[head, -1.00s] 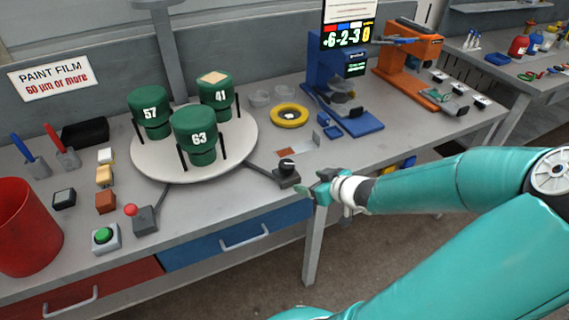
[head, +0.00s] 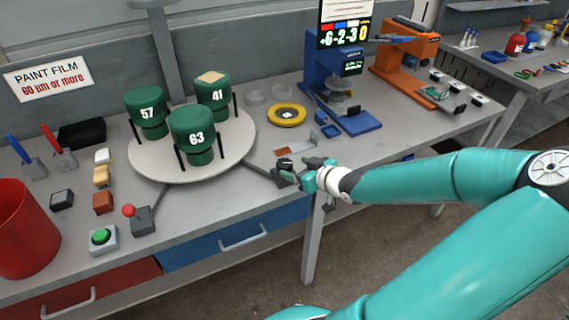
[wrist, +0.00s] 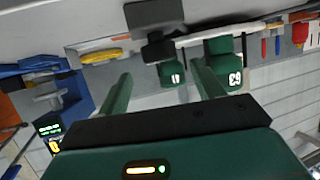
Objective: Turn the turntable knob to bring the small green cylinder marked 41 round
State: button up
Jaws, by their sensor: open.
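The green cylinder marked 41 (head: 212,92) stands upright at the back right of the round turntable (head: 150,165), with a tan patch on its top. The green cylinders marked 63 (head: 193,140) and 57 (head: 147,110) stand at its front and back left. Cylinder 41 (wrist: 172,75) also shows in the wrist view. The dark turntable knob (head: 284,166) sits on a small base near the table's front edge. My gripper (head: 308,170) is open at the knob's right side. In the wrist view a dark block, likely the knob assembly, lies beyond the fingers. Contact cannot be told.
A red-knobbed lever (head: 142,218) and a green button (head: 102,238) stand at the front left, near a red bin (head: 25,235). A yellow ring (head: 287,115) and a blue instrument (head: 350,122) lie behind the knob. The table edge is close below the gripper.

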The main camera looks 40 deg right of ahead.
aim_at(286, 164)
jog(key=shift+x, duration=3.25)
jog(key=c, duration=1)
